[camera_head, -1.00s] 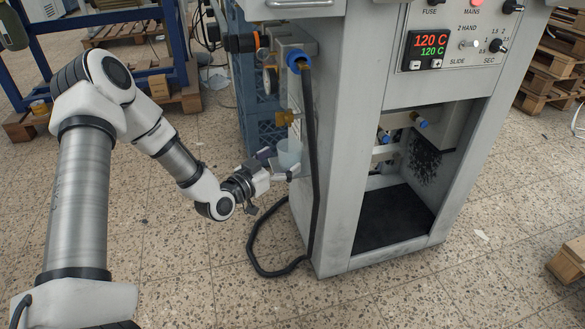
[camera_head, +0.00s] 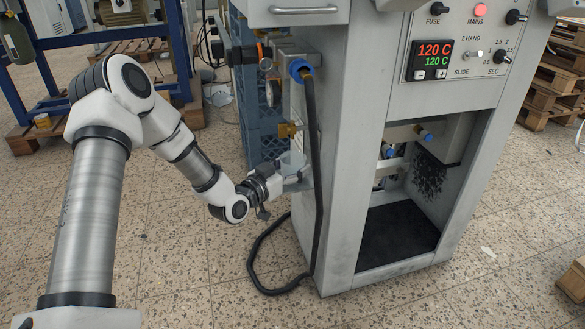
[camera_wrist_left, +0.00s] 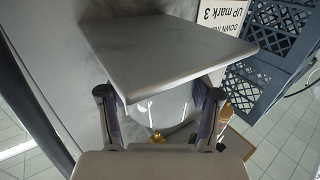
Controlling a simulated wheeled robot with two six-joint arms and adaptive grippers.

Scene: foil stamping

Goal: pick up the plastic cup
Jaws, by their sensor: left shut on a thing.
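The plastic cup (camera_head: 293,160) is pale and translucent and stands at the left side of the grey machine, below a brass valve. My left gripper (camera_head: 287,173) reaches it from the left and is shut on it; the fingers hide part of the cup. In the left wrist view, the cup (camera_wrist_left: 170,108) shows between the two dark fingers (camera_wrist_left: 160,118), partly covered by a flat grey plate. That view looks upside down, as the label's text is inverted. I cannot tell whether the cup touches the plate. My right gripper is not in view.
The grey plate (camera_wrist_left: 165,50) lies close to the fingers. The brass valve (camera_head: 287,130) is just above the cup. A black hose (camera_head: 312,150) hangs right beside it and loops on the floor. Blue crates (camera_head: 262,135) stand behind. The tiled floor (camera_head: 190,265) at front left is clear.

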